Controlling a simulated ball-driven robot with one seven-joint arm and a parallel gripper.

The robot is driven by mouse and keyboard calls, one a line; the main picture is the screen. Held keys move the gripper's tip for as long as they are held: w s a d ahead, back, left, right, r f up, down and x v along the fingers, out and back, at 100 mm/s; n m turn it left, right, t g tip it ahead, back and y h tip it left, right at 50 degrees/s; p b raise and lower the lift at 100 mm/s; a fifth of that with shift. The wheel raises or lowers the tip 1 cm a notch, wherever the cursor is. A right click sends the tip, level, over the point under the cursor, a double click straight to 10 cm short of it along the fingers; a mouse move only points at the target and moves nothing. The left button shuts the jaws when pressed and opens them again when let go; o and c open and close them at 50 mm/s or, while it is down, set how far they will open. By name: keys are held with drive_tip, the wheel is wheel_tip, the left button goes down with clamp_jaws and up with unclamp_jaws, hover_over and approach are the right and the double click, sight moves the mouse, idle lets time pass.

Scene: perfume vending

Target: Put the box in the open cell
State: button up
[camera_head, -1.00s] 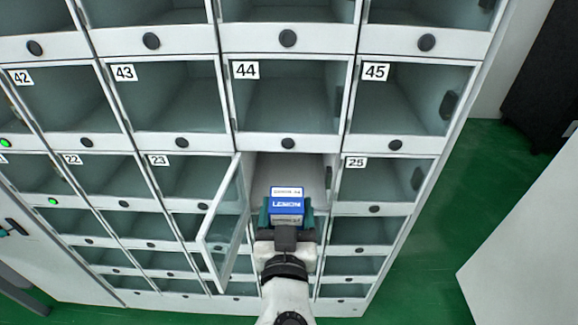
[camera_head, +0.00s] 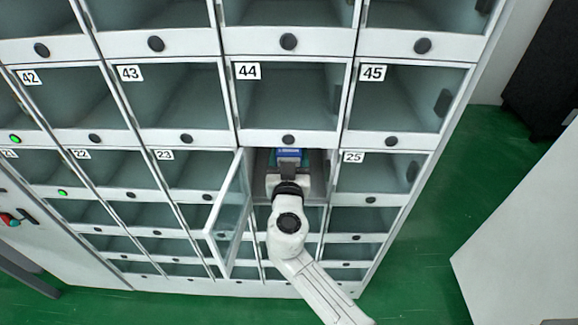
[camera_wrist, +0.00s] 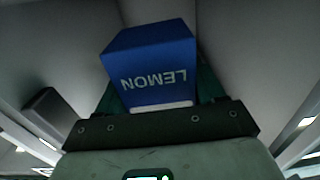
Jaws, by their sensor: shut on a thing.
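The blue box marked LEMON (camera_wrist: 150,58) is between the fingers of my gripper (camera_wrist: 155,95) in the wrist view, with grey cell walls around it. In the head view the box (camera_head: 289,153) shows small inside the open cell (camera_head: 318,165), below cell 44 and left of cell 25. My gripper (camera_head: 288,165) is shut on the box and reaches into the cell's opening. The open cell's glass door (camera_head: 230,215) hangs open on the left. The box's underside contact with the cell floor is hidden.
Closed cells surround the opening: 44 (camera_head: 290,95) above, 25 (camera_head: 380,172) to the right, 23 (camera_head: 180,175) to the left. The open door stands close to the left of my arm. Green floor (camera_head: 420,250) is clear at the right.

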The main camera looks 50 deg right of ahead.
wheel_tip(320, 180, down, 3)
drive_tip(key=shift+r, duration=0.2)
drive_tip(key=shift+w+d+f+p, duration=0.15)
drive_tip(key=shift+f+p, duration=0.15)
drive_tip(key=shift+f, duration=0.35)
drive_tip(key=shift+f+b, duration=0.15)
drive_tip(key=shift+b, duration=0.2)
drive_tip(key=o, duration=1.1)
drive_tip(key=shift+r, duration=0.2)
